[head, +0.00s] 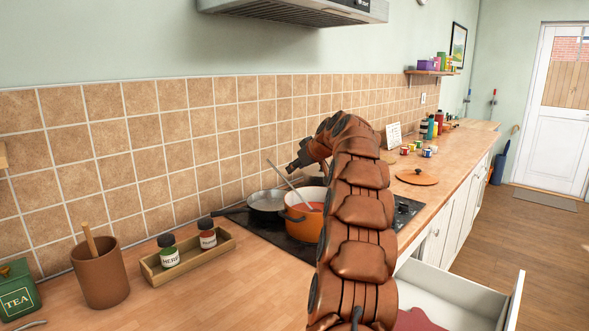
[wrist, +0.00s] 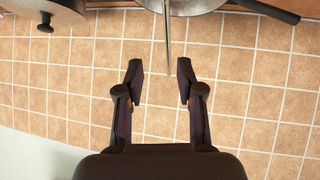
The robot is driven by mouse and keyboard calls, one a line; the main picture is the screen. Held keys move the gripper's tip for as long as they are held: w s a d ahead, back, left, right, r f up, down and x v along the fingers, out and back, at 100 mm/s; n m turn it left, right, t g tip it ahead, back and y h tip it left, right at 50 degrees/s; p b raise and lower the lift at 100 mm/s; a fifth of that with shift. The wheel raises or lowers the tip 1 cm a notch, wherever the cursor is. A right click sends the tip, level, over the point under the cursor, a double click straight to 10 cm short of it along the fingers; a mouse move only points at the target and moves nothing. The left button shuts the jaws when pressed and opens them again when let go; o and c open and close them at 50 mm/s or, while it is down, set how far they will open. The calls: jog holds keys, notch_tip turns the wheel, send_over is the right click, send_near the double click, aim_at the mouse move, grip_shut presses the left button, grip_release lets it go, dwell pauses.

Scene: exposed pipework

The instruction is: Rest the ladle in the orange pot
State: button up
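The orange pot (head: 301,228) stands on the black hob, with red contents inside. The ladle (head: 285,181) stands tilted in it, its thin grey handle rising to the upper left over the rim; its lower end is hidden inside the pot. My gripper (head: 293,165) is above the hob, near the top of the handle. In the wrist view my gripper (wrist: 160,75) is open, and the end of the ladle's handle (wrist: 168,40) shows between the directions of the two fingertips, touching neither. The orange pot is not clearly visible in the wrist view.
A grey pan (head: 266,202) sits on the hob left of the pot. A wooden spice tray (head: 188,258) and a brown utensil crock (head: 101,276) stand on the left counter. An orange lid (head: 417,177) lies on the right counter. An open drawer (head: 470,295) juts out in front.

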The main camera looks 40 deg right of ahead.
jog(key=v, duration=1)
dwell(0.8)
jog(key=a+f+g+y+p, duration=0.2)
jog(key=a+g+y+p, duration=0.1)
jog(key=a, duration=1.7)
jog(key=s+a+f+n+g+y+p, duration=0.1)
jog(key=s+a+f, duration=0.15)
jog(key=a, duration=0.45)
jog(key=s+a+f+g+p, duration=0.1)
jog(key=s+a+f+g, duration=0.15)
jog(key=a, duration=0.55)
jog(key=s+a+f+g+p, duration=0.1)
jog(key=s+a+f, duration=0.1)
jog(key=s+a, duration=0.45)
jog(key=s+a+f+g+p, duration=0.1)
jog(key=s+a+f+g, duration=0.15)
jog(key=s, duration=0.65)
jog(key=s+a+f+g+h+p, duration=0.1)
jog(key=s+f, duration=0.1)
jog(key=s, duration=0.6)
jog(key=s+a+f+m+g+h+p, duration=0.1)
jog(key=s+f, duration=0.2)
jog(key=s, duration=0.6)
jog(key=shift+s+a+f+p, duration=0.3)
jog(key=shift+f, duration=0.05)
